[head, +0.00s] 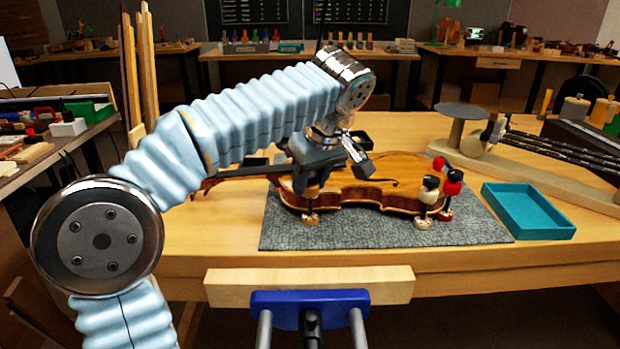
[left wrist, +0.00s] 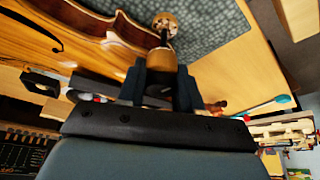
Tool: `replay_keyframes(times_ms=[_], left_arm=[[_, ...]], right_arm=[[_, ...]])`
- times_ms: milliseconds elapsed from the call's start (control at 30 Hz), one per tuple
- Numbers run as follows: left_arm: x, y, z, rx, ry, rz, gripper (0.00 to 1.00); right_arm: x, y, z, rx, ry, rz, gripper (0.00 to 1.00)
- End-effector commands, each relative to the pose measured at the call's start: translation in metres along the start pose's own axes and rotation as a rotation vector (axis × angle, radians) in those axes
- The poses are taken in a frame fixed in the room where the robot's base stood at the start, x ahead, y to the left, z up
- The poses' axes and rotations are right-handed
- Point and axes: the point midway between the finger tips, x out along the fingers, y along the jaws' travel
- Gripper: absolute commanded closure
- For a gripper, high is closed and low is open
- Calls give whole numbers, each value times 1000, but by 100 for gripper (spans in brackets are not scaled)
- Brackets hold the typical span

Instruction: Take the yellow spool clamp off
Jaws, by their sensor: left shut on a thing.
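The violin body (head: 370,188) lies on a grey mat (head: 380,236) on the bench. My left gripper (head: 314,180) reaches down over its left part, fingers shut on the yellow spool clamp (head: 311,218). In the left wrist view the fingers (left wrist: 162,85) close around the clamp's yellow-brown upper spool (left wrist: 166,62); a dark rod and a pale wooden end (left wrist: 165,22) stick out beyond, beside the violin's edge. Whether the clamp still touches the violin I cannot tell. A white-and-black clamp (head: 427,203) and a red-and-black clamp (head: 452,187) stand at the violin's right edge. My right gripper is out of view.
An empty teal tray (head: 527,210) sits right of the mat. A wooden fixture with a round grey disc (head: 462,111) stands behind it. A blue vise with a wooden jaw (head: 310,285) projects from the bench front. Bare bench top lies between mat and front edge.

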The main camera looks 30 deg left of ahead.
Motion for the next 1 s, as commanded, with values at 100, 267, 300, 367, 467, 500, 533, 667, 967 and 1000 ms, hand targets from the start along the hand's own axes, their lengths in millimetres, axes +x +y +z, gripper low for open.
replay_keyframes(times_ms=[100,267,300,367,467,500,533,667,967,1000], left_arm=[[0,0,0,0,0,0,97],[0,0,0,0,0,1,97],[0,0,0,0,0,1,97],[0,0,0,0,0,1,97],[-1,-1,1,0,0,1,97],[-1,-1,2,0,0,1,97],[-1,-1,2,0,0,1,97],[-2,-2,4,1,-1,0,97],[-3,-4,8,2,-1,0,97],[-3,-4,8,2,-1,0,97]], right_arm=[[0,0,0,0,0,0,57],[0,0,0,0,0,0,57],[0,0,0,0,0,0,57],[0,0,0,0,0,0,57],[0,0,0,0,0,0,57],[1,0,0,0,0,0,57],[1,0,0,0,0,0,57],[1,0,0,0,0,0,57],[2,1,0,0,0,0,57],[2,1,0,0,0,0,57]])
